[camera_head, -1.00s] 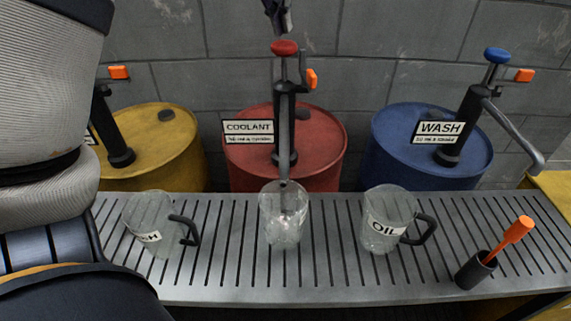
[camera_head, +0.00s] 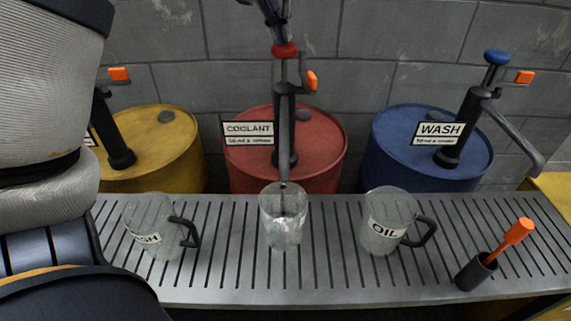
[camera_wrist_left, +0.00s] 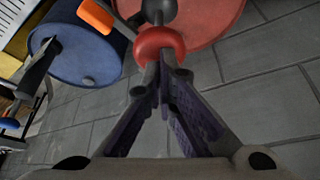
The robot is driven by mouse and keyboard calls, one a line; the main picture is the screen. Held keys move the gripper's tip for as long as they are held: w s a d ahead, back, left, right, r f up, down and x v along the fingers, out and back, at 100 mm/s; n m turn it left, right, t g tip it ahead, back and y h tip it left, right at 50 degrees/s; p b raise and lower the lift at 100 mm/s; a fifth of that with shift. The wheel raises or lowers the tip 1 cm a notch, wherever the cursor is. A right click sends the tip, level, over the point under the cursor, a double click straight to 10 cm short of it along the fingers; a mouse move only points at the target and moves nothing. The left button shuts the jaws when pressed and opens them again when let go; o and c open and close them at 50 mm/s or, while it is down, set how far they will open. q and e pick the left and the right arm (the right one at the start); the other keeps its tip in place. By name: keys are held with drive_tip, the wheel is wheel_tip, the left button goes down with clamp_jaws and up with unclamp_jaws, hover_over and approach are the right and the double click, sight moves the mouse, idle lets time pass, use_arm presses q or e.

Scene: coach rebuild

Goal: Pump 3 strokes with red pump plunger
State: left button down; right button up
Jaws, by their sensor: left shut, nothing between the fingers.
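The red pump plunger (camera_head: 285,50) tops the pump on the red COOLANT drum (camera_head: 325,150). My left gripper (camera_head: 279,40) points down from above, its fingertips at the top of the red knob. In the left wrist view the gripper (camera_wrist_left: 163,66) is shut and empty, and its tips meet the red knob (camera_wrist_left: 158,45), apparently touching it. The pump spout (camera_head: 284,170) hangs over a clear jug (camera_head: 283,232) on the slatted bench; the jug's label is not visible. My right gripper is not in view.
A yellow drum (camera_head: 165,150) and a blue WASH drum (camera_head: 400,150) with a blue knob (camera_head: 497,57) flank the red one. The slatted bench (camera_head: 330,285) also bears a left jug (camera_head: 150,220), an OIL jug (camera_head: 385,220) and an orange-handled tool (camera_head: 518,231) in a dark holder.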

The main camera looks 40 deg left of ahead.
sight(280, 48)
use_arm(q)
drive_tip(key=shift+d+f, duration=0.1)
drive_tip(key=shift+f, duration=2.85)
drive_tip(key=shift+r, duration=3.75)
drive_tip(key=shift+f, duration=0.15)
drive_tip(key=shift+f, duration=3.55)
drive_tip(key=shift+r, duration=3.65)
